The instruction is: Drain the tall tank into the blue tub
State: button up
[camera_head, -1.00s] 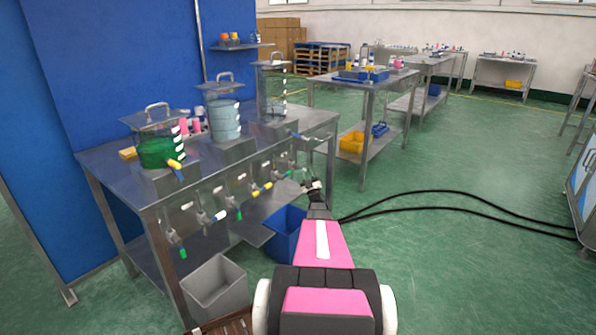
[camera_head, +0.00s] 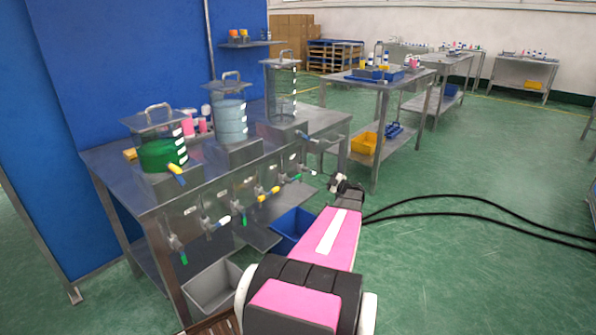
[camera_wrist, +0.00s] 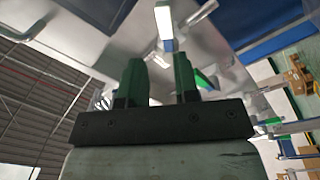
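The tall tank (camera_head: 283,88), a clear cylinder with a lid and handle, stands at the right end of the steel bench. Its contents are hard to make out. The blue tub (camera_head: 293,230) is low under the bench's front right, partly hidden by my arm. My gripper (camera_head: 340,183) is in front of the bench's right end, above and right of the tub, apart from the valves there. In the wrist view my gripper (camera_wrist: 158,78) has its green fingers spread with nothing held between them. A white valve handle (camera_wrist: 163,22) shows beyond the fingertips.
A green-liquid tank (camera_head: 160,150) and a pale-blue tank (camera_head: 229,120) stand left on the bench (camera_head: 110,165). Several coloured valves line its front, including a yellow-handled one (camera_head: 268,194). A grey tub (camera_head: 213,288) is on the lower left. Black cables (camera_head: 470,205) cross the open floor at right.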

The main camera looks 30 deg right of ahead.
aim_at(314, 173)
jog(key=shift+g, duration=0.5)
jog(key=x, duration=1)
jog(key=shift+w+d+f, duration=0.1)
jog(key=shift+d+f, duration=0.1)
jog(key=shift+f, duration=0.15)
grip_shut()
